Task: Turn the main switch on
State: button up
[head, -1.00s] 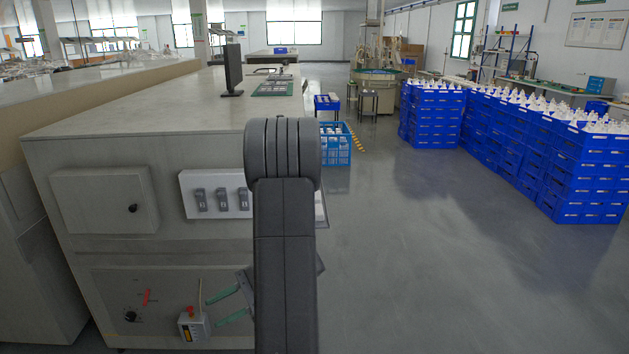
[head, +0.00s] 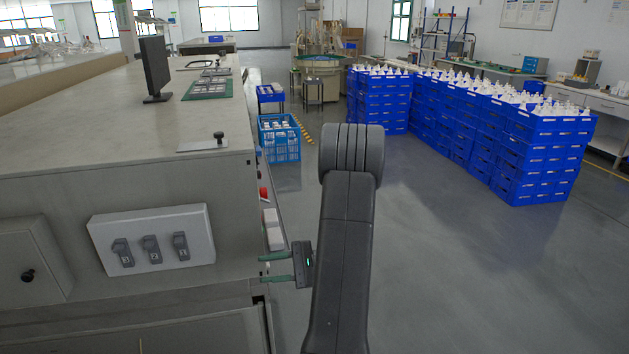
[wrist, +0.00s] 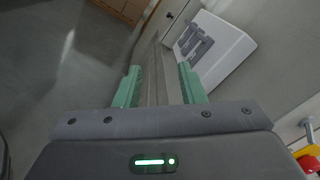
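A white switch box (head: 200,235) with three grey lever switches (head: 151,248) is on the cabinet front at the left. All three levers look alike, and I cannot tell which control is the main switch. The box and its levers also show in the wrist view (wrist: 195,45), ahead and right of the fingers. My gripper (head: 262,269) has two green fingers, apart and with nothing between them. It is right of the switch box and a little lower, near the cabinet's right corner. The fingers (wrist: 160,82) touch no switch.
The grey cabinet (head: 75,185) fills the left. A door with a black knob (head: 28,274) is left of the switch box. A red and yellow part (wrist: 309,160) is at the wrist view's lower right. Blue crates (head: 520,160) stand far right; the floor between is clear.

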aim_at(262, 191)
jog(key=i+l, duration=0.15)
jog(key=i, duration=0.3)
jog(key=i+l, duration=0.15)
jog(key=i, duration=0.3)
jog(key=i+l+u, duration=0.1)
jog(key=i, duration=0.35)
jog(key=l, duration=0.05)
